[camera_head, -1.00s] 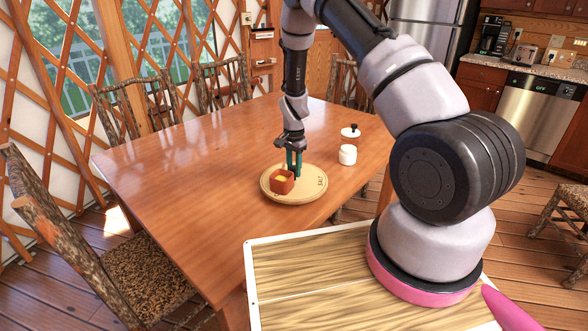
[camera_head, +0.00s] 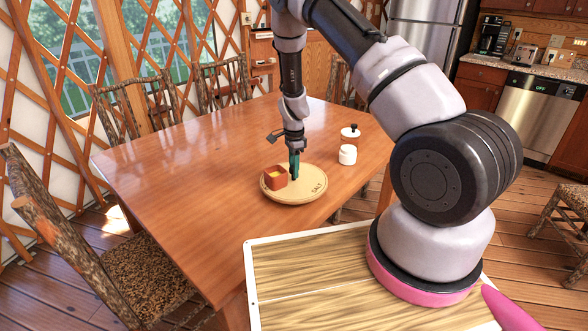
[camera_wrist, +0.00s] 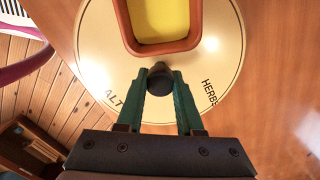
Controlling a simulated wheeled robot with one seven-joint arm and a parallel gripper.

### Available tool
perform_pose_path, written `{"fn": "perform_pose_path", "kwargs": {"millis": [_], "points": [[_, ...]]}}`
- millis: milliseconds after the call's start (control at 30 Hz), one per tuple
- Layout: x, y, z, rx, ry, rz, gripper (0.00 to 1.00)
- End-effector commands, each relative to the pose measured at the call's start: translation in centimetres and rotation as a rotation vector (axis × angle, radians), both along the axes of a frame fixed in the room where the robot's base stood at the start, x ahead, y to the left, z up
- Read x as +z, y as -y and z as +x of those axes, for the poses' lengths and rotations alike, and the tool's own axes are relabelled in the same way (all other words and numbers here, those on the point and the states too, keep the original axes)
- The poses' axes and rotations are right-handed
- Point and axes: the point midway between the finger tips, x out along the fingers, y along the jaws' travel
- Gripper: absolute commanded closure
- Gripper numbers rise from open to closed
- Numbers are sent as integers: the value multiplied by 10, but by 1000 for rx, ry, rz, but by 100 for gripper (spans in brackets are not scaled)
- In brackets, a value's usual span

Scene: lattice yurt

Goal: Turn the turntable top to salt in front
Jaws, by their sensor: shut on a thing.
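The round wooden turntable top (camera_head: 300,197) lies on the table. The word SALT shows on its right side in the head view, and the wrist view shows ALT at its left and HERBS at its right on the turntable top (camera_wrist: 225,60). A red-brown square pot (camera_head: 274,179) with yellow inside stands on its left part; the pot also shows in the wrist view (camera_wrist: 163,46). My gripper (camera_head: 294,176) points down over the turntable; its green fingers are shut on a dark round knob (camera_wrist: 160,80) in the wrist view.
A white jar (camera_head: 347,155) and a white pot with a brown band and dark lid (camera_head: 350,135) stand on the table (camera_head: 200,170) behind and right of the turntable. The table's left part is bare. Chairs stand around it.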

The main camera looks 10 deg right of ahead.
Motion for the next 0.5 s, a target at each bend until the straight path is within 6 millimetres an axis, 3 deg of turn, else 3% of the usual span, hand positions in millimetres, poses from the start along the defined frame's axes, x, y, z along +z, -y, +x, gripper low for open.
{"fn": "perform_pose_path", "kwargs": {"millis": [500], "points": [[1, 0, 1, -98, 2, 0, 100]]}}
